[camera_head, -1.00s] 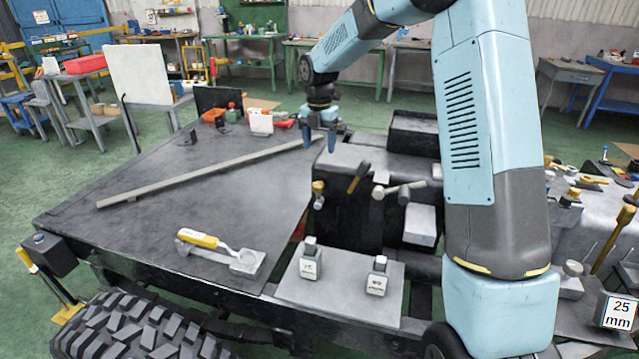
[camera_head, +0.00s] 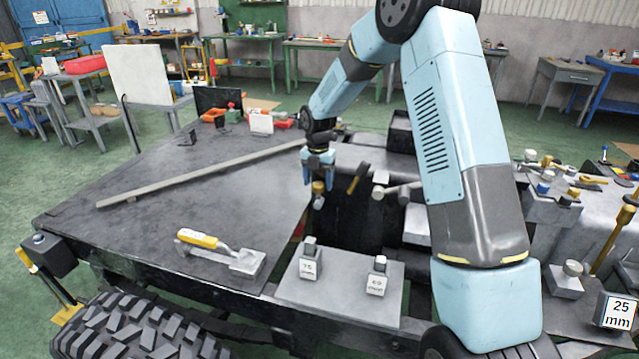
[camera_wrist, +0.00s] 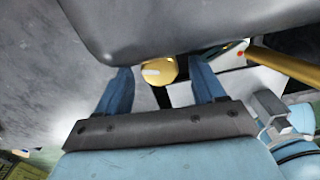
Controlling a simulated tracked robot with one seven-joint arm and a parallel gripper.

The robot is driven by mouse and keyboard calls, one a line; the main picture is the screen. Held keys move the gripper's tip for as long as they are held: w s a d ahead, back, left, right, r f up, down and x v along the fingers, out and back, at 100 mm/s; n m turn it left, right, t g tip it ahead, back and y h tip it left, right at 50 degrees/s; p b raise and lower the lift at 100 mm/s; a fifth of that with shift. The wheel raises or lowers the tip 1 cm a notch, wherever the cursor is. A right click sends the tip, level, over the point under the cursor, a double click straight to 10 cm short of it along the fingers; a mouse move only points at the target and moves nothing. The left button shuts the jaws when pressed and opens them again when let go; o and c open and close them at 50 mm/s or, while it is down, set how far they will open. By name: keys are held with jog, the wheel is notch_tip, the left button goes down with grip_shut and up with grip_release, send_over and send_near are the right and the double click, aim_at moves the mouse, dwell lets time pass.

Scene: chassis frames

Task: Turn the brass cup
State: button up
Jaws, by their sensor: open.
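The brass cup (camera_head: 318,187) is a small yellow piece on the side of the dark block in the middle of the chassis. In the wrist view the brass cup (camera_wrist: 158,71) shows as a round gold shape with a pale mark on its face. My gripper (camera_head: 319,175) points down just above it, with blue fingers apart. In the wrist view my gripper (camera_wrist: 161,78) has one finger to each side of the brass cup, with gaps visible. Whether the fingertips reach past it is unclear. A grey surface hides its upper edge.
A yellow bar (camera_wrist: 285,67) runs close to the right finger in the wrist view. A grey-headed handle (camera_head: 400,190) and a dark-and-brass lever (camera_head: 357,178) stand right of my gripper. A long grey rail (camera_head: 200,175) lies on the deck at left.

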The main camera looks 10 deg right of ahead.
jog(key=shift+f, duration=0.55)
jog(key=shift+c, duration=0.5)
jog(key=c, duration=1)
jog(key=shift+o, duration=0.2)
jog(key=shift+m, duration=1.6)
jog(key=o, duration=1.1)
jog(key=shift+c, duration=0.2)
jog(key=shift+r, duration=0.1)
